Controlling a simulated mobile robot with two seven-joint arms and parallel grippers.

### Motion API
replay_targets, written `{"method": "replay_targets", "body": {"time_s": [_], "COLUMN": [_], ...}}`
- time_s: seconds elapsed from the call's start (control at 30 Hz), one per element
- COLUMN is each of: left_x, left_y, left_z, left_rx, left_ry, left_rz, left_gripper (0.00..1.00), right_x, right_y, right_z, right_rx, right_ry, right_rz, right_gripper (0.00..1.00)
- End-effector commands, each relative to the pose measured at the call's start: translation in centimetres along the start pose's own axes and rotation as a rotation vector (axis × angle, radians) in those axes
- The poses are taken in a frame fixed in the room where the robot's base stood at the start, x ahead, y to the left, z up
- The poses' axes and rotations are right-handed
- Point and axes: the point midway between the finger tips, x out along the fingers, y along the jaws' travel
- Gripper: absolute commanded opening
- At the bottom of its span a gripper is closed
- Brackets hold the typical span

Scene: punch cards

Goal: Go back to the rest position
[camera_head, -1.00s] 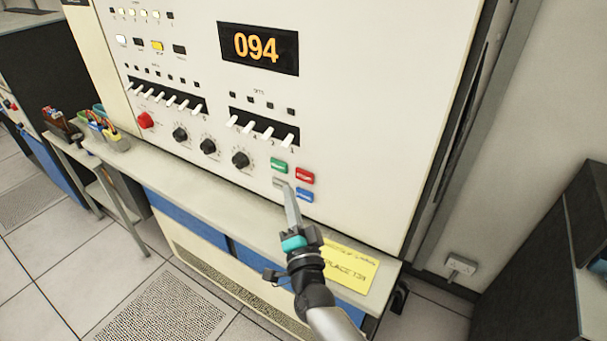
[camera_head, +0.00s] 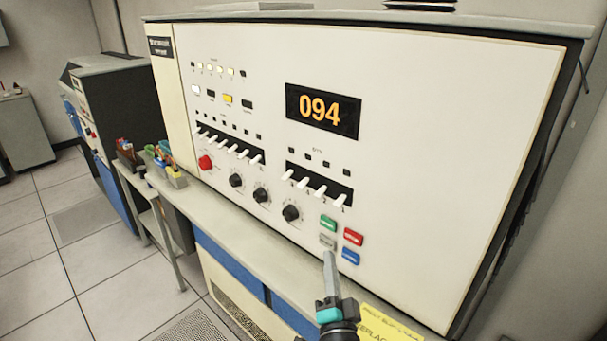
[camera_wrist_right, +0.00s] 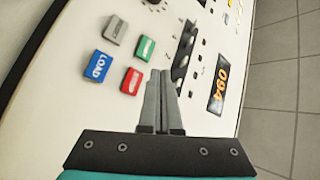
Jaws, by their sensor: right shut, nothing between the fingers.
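My right gripper (camera_head: 330,262) is shut and empty. In the head view it comes up from the bottom edge, with its tip just below the grey button (camera_head: 328,241) on the cream console (camera_head: 420,130). I cannot tell whether the tip touches the panel. In the right wrist view the shut fingers (camera_wrist_right: 160,85) point at the panel, near the red button (camera_wrist_right: 132,81) and green button (camera_wrist_right: 146,48). The blue LOAD button (camera_wrist_right: 97,66) and the grey button (camera_wrist_right: 116,29) lie to their left. My left gripper is not in view.
The orange display (camera_head: 320,111) reads 094. Black knobs (camera_head: 261,195), a red knob (camera_head: 206,162) and white switches line the panel. A narrow ledge (camera_head: 270,262) runs below it and carries a yellow note (camera_head: 388,322). Small holders with tools (camera_head: 172,170) stand at left. Open floor lies at left.

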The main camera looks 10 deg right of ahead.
Motion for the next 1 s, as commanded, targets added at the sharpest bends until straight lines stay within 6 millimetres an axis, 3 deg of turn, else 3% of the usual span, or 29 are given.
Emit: {"method": "replay_targets", "body": {"time_s": [0.27, 0.57, 0.77, 1.0], "left_x": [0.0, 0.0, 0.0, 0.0], "left_y": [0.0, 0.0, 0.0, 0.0], "left_z": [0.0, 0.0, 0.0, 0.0], "left_rx": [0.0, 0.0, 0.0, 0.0], "left_ry": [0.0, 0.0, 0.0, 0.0], "left_rz": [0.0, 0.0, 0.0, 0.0], "left_gripper": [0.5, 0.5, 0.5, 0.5], "right_x": [-2.1, -8.3, -13.9, -20.6], "right_y": [-1.0, -0.1, 1.9, 4.3], "right_z": [3.1, 6.3, 5.8, 2.4], "right_rx": [-0.143, -0.43, -0.631, -0.835], "right_ry": [-0.269, -0.697, -0.96, -1.23], "right_rz": [-0.011, 0.037, 0.125, 0.281], "right_gripper": [0.0, 0.0, 0.0, 0.0]}}
